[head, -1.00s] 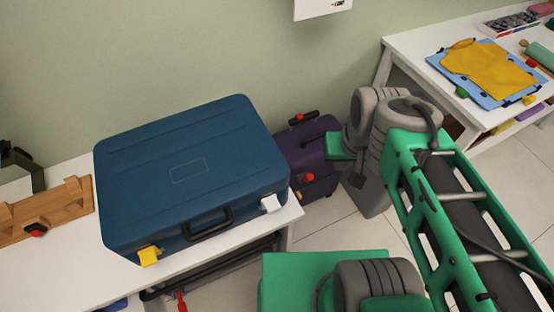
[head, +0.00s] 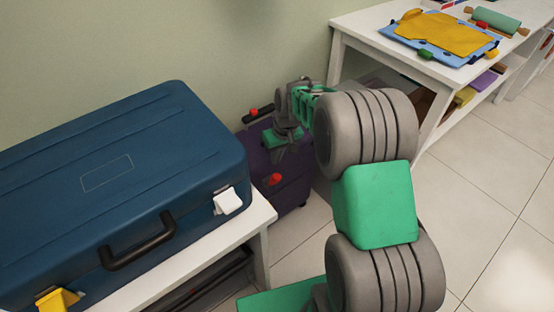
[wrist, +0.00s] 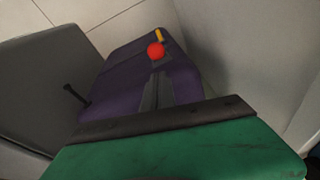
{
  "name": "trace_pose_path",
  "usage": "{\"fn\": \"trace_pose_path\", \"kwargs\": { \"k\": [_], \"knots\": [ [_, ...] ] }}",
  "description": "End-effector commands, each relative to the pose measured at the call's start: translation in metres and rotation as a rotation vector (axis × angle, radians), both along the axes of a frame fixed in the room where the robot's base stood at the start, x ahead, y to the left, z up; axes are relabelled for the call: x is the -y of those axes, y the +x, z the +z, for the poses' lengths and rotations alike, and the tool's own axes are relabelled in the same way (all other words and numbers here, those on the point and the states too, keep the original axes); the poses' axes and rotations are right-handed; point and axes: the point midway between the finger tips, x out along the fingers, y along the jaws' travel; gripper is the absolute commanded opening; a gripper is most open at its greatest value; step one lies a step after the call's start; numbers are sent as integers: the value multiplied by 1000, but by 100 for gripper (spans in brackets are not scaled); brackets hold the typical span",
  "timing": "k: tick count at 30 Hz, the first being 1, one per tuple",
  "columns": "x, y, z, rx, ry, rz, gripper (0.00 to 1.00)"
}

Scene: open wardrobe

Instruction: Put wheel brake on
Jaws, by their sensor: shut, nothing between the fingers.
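The purple suitcase (head: 292,185) stands on the floor between the white bench and the wall. A red knob (head: 275,180) shows on its side; in the wrist view the suitcase (wrist: 125,75) carries a round red knob (wrist: 156,50) and a small yellow part (wrist: 159,35) beyond it. I cannot tell for certain which part is the wheel brake. My gripper (head: 284,150) is over the suitcase in the head view. In the wrist view its grey fingers (wrist: 158,78) are together and empty, pointing toward the red knob. Contact with the suitcase cannot be told.
A large blue case (head: 120,165) lies on the white bench (head: 245,232), left of the purple suitcase. A white table (head: 350,35) with a blue-and-yellow item (head: 440,35) stands at the right. Tiled floor (head: 490,190) is free at right. The wall is close behind.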

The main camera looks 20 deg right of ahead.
Motion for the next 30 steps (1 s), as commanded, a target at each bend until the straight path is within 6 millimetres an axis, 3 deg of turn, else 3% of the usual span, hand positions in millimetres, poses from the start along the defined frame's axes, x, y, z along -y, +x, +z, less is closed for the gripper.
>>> {"fn": "trace_pose_path", "kwargs": {
  "k": [3, 9, 23, 30],
  "knots": [
    [-3, 4, -29, -3, 0, 0, 0],
    [-6, 9, -56, 0, -1, -1, 0],
    [-6, 10, -61, 3, 0, -2, 0],
    [5, 6, -62, 39, 15, -19, 0]
  ]
}}
